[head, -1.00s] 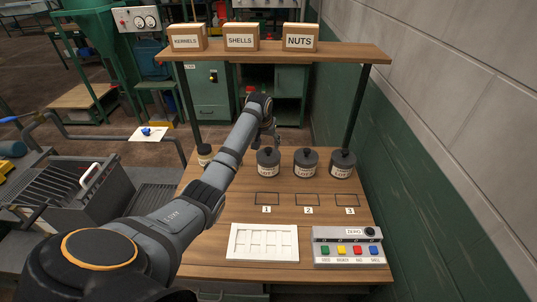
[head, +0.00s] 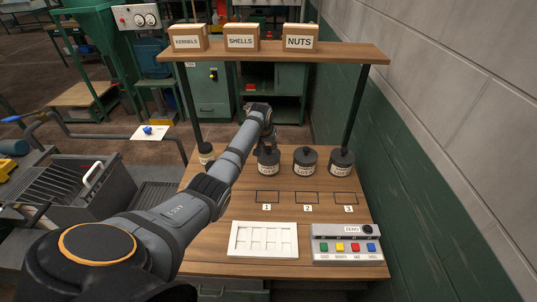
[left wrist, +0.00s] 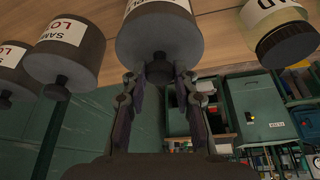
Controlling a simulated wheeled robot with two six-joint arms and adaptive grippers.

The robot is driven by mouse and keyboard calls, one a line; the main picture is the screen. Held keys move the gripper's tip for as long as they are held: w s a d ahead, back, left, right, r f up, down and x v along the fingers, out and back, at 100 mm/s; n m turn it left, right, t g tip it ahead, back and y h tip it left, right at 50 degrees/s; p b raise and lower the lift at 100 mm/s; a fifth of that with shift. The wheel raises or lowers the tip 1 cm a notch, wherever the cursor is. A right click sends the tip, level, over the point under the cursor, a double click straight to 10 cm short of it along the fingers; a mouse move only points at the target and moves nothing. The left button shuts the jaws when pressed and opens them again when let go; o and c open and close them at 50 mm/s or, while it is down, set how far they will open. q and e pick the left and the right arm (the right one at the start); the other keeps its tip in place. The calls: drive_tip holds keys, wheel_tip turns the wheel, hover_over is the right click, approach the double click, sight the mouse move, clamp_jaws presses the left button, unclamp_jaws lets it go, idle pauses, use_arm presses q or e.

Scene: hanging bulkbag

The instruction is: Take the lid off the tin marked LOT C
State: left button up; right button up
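Three dark grey tins with white labels and knobbed lids stand in a row toward the back of the wooden bench: the left tin (head: 268,164), the middle tin (head: 305,161) and the right tin (head: 341,164). Their lot letters are too small or cut off to read. My left gripper (head: 268,146) is at the top of the left tin. In the left wrist view that tin (left wrist: 158,38) is upside down, its lid knob (left wrist: 159,73) between the spread fingers of my gripper (left wrist: 158,82), with gaps seeming to show on both sides. My right gripper is out of view.
A small jar (head: 205,153) stands left of the tins. In front are outlined spots 1 to 3, a white tray (head: 263,226) and a button panel (head: 347,244). A shelf (head: 275,53) with labelled boxes spans above, on posts. A wall closes the right side.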

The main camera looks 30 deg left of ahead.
use_arm(q)
drive_tip(key=c, duration=0.3)
drive_tip(key=shift+r, duration=0.1)
drive_tip(key=shift+w+r+b, duration=0.1)
drive_tip(key=shift+r+b, duration=0.75)
drive_tip(key=shift+r, duration=0.2)
drive_tip(key=shift+s+d+r+b, duration=0.3)
drive_tip(key=shift+s+d+r, duration=1)
drive_tip(key=shift+s+r, duration=0.6)
drive_tip(key=shift+s+d+r+b, duration=0.25)
drive_tip(key=shift+s+d+r, duration=1.05)
drive_tip(key=shift+s+r, duration=0.55)
drive_tip(key=shift+s+d+r+b, duration=0.3)
drive_tip(key=shift+s+d+r, duration=1.15)
drive_tip(key=shift+s, duration=0.7)
